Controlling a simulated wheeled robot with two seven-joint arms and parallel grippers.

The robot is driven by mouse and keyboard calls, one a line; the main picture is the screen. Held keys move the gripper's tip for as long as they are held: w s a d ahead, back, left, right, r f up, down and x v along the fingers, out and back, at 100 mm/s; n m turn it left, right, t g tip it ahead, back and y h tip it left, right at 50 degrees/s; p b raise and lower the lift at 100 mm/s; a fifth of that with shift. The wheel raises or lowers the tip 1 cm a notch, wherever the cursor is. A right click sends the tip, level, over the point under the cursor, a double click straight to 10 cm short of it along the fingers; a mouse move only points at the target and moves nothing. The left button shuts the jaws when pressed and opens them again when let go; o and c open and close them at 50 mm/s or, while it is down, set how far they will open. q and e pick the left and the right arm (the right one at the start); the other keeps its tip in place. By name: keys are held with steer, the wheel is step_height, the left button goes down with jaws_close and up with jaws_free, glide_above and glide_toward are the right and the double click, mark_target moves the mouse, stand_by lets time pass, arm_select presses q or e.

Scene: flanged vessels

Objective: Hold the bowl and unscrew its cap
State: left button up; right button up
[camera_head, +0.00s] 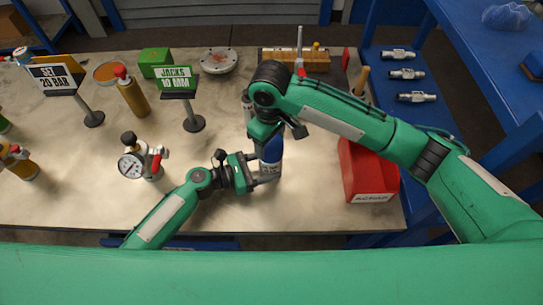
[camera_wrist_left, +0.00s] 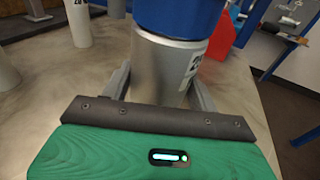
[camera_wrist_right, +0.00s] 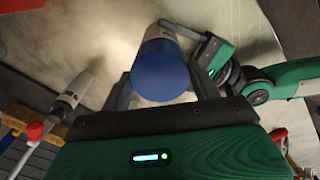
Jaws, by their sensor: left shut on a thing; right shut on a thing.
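The bowl is an upright silver cylinder (camera_head: 268,175) with a blue cap (camera_head: 272,150) on its top, standing near the middle of the table. In the left wrist view the silver body (camera_wrist_left: 158,72) is between my left fingers, with the blue cap (camera_wrist_left: 180,15) above. My left gripper (camera_head: 260,174) is shut on the body from the left. My right gripper (camera_head: 266,136) comes from above and is shut on the blue cap; the right wrist view shows the cap's round top (camera_wrist_right: 160,72) between the fingers. My right arm partly hides the cap in the head view.
A red bin (camera_head: 365,175) stands close on the right. A pressure gauge (camera_head: 132,166) with a red-handled valve stands left of my left arm. Signs on stands (camera_head: 192,122) and an orange cylinder (camera_head: 132,96) are further back. Bare table lies in front.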

steer(key=o, duration=1)
steer(key=m, duration=1.2)
steer(key=shift+m, duration=0.3)
steer(key=m, duration=0.4)
steer(key=shift+m, duration=0.4)
